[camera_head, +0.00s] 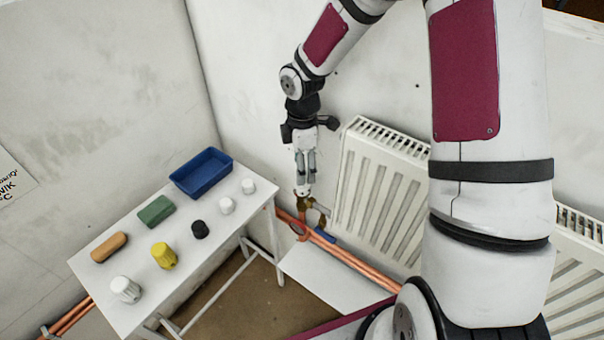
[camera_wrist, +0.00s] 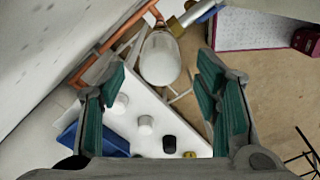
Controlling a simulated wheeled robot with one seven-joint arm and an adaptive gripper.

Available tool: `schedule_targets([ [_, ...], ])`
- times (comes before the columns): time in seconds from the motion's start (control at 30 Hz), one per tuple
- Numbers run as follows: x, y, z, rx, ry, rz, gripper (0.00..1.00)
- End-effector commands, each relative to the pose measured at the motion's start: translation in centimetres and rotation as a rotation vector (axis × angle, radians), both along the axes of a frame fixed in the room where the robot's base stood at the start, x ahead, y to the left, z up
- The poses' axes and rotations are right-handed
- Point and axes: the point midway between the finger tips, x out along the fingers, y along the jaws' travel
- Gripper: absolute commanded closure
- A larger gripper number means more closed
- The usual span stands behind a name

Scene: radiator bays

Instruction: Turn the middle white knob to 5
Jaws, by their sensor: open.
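A white knob (camera_wrist: 160,60) sits on a valve at the pipe end of the near radiator (camera_head: 380,185). In the wrist view it lies between and beyond my open fingers, with gaps on both sides. My gripper (camera_head: 306,182) points down just above the brass valve (camera_head: 318,208) in the head view, which mostly hides the knob there. The fingers also show in the wrist view (camera_wrist: 160,78), with nothing held. No number or mark on the knob is readable. I cannot tell from the frames whether it is the middle one.
A white table (camera_head: 95,268) at left carries a blue tray (camera_head: 201,173), loose white knobs (camera_head: 227,205), a black knob (camera_head: 200,229), a yellow knob (camera_head: 163,256), a green block (camera_head: 156,211) and an orange block (camera_head: 109,247). Copper pipes (camera_head: 350,262) run low along the wall.

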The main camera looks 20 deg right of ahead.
Motion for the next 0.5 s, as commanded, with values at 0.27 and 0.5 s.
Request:
schedule_targets([
  [0.27, 0.1, 0.0, 5.5, 0.0, -0.003, 0.001, 0.43],
  [0.5, 0.0, 0.0, 7.6, 0.0, -0.001, 0.001, 0.43],
])
